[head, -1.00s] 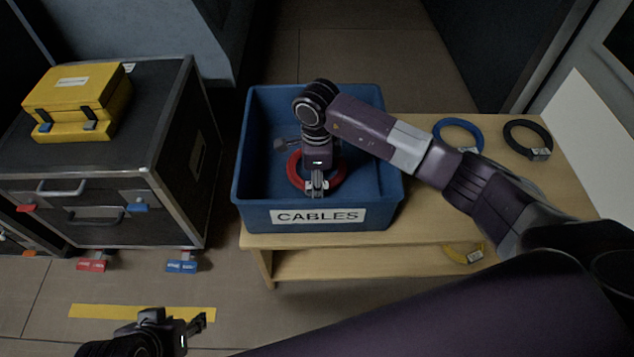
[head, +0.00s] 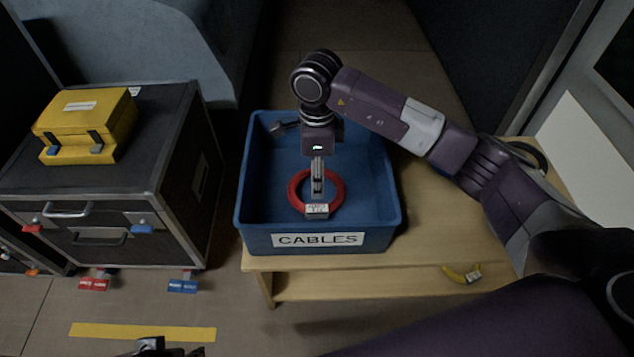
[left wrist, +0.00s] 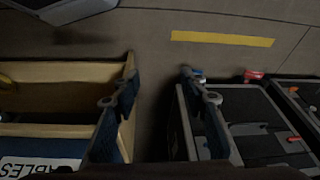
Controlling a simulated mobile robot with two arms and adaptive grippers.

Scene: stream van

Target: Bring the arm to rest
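My right arm reaches in from the right in the head view, and its gripper (head: 317,183) points down into the blue bin (head: 386,225) labelled CABLES. A red cable coil (head: 336,193) with a white tag lies in the bin. The fingers show as one narrow column above the coil's middle, seemingly clear of the coil. Whether they are apart or together cannot be told from this side. My left gripper (left wrist: 162,85) is open and empty in the left wrist view, over the floor. In the head view only its top shows at the bottom edge.
The bin stands on a wooden table (head: 430,255). A yellow cable (head: 455,275) lies on the lower shelf, and a black cable (head: 535,155) is partly behind my arm. A black case (head: 70,180) with a yellow box (head: 90,118) stands left. Yellow tape (head: 140,332) marks the floor.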

